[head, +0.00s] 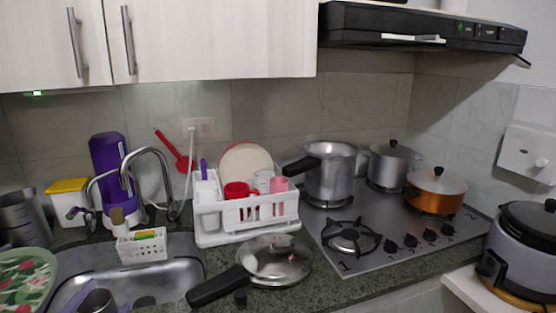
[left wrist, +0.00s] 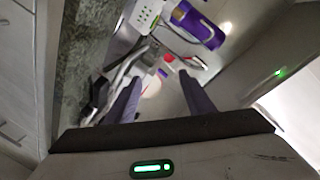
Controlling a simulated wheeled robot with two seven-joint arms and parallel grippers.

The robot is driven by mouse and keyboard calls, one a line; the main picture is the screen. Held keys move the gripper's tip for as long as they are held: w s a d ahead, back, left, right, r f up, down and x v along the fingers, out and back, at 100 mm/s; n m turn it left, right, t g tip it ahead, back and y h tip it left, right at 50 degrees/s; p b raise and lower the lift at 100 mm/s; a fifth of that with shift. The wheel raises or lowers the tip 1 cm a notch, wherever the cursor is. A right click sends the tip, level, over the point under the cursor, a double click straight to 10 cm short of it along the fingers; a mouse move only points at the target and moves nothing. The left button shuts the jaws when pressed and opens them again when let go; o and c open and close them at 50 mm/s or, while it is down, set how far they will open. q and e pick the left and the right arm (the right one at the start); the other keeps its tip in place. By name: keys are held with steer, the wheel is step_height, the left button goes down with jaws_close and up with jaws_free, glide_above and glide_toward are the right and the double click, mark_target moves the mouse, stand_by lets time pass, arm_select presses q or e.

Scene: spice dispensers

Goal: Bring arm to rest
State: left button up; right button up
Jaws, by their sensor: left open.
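My left gripper (left wrist: 159,78) shows in the left wrist view, with two dark fingers spread apart and nothing seen between them. Beyond the fingers lie a purple container (left wrist: 197,25), a white perforated caddy (left wrist: 145,14) and small red and white items, tilted in the picture and partly hidden. My right gripper is in neither view.
In the head view, a sink (head: 185,275) lies at lower left and a white dish rack (head: 245,222) stands mid-counter. Pots, including an orange one (head: 433,192), stand on the stove (head: 375,258). A range hood (head: 420,27) overhangs the stove.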

arm_select(q)
steer(key=s+d+f+n+g, duration=0.1)
steer(key=s+f+n+g, duration=0.15)
steer(key=s+f, duration=0.35)
steer(key=s+d+f+n+g, duration=0.1)
steer(key=s+f+n+g, duration=0.2)
steer(key=f, duration=0.6)
steer(key=s+d+f+g+h, duration=0.1)
steer(key=s+d+f+g, duration=0.25)
steer(key=s, duration=0.25)
steer(key=s+d+f+g+h, duration=0.1)
steer(key=s+d+f+g, duration=0.1)
steer(key=s+f+g, duration=0.3)
steer(key=w+d+f+t+h+b, duration=0.1)
steer(key=d+f+t+b, duration=0.2)
steer(key=f, duration=0.6)
steer(key=w+d+f+t+h+b, duration=0.1)
steer(key=w+d+f+t+b, duration=0.1)
steer(key=f+b, duration=0.5)
step_height(320, 180, down, 4)
steer(key=shift+d+r+t+h, duration=0.25)
steer(key=shift+d+t+h, duration=0.15)
steer(key=shift+d+t, duration=0.1)
